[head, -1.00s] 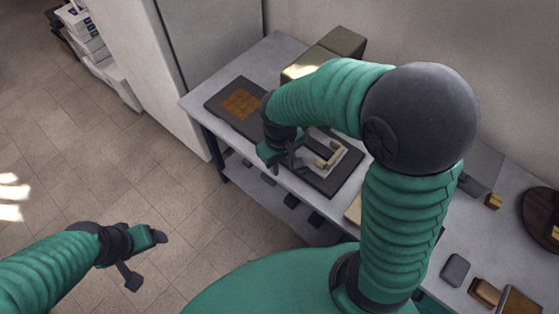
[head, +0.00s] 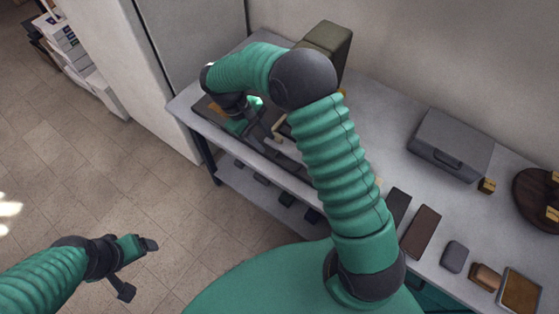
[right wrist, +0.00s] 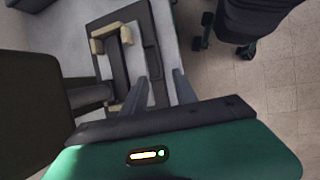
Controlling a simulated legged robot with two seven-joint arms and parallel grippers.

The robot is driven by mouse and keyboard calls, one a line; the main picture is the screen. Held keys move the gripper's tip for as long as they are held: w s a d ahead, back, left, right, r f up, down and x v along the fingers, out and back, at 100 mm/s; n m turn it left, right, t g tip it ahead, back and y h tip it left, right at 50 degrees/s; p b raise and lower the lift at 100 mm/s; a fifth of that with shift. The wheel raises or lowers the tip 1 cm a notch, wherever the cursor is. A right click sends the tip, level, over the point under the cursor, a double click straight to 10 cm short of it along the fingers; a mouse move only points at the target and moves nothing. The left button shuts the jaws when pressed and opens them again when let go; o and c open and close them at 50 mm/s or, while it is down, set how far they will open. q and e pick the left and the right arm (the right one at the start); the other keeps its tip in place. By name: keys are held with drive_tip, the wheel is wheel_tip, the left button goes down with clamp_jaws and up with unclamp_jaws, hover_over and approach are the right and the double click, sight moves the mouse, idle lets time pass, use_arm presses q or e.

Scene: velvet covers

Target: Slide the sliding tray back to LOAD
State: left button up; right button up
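The sliding tray, a pale frame with beige end pieces (right wrist: 124,35), sits on a dark base board in the right wrist view. In the head view only a small pale part of it (head: 279,128) shows behind my right gripper. The dark base board (head: 290,166) lies along the table's front edge; an orange-brown patch (head: 215,107) shows at its left end, partly hidden by my arm. No LOAD lettering is readable. My right gripper (right wrist: 160,76) is open, its fingers apart above the board beside the tray; contact cannot be told. My left gripper (head: 138,268) is open and empty over the floor.
An olive box (head: 328,42) stands behind the board by the wall. A grey case (head: 450,146), dark slabs (head: 421,230) and smaller items lie on the right of the table (head: 375,120). A white cabinet (head: 140,75) stands left of the table.

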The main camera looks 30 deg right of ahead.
sight(285, 164)
drive_tip(key=p+x, duration=0.1)
drive_tip(key=x, duration=1.1)
drive_tip(key=shift+w+d+f, duration=0.15)
drive_tip(key=shift+d, duration=0.1)
drive_tip(key=shift+s+f, duration=0.2)
drive_tip(key=shift+f, duration=0.25)
drive_tip(key=shift+d, duration=0.15)
drive_tip(key=shift+c, duration=0.5)
drive_tip(key=shift+d, duration=0.15)
clamp_jaws()
drive_tip(key=shift+w, duration=0.1)
drive_tip(key=shift+w+r, duration=0.1)
drive_tip(key=shift+w, duration=0.05)
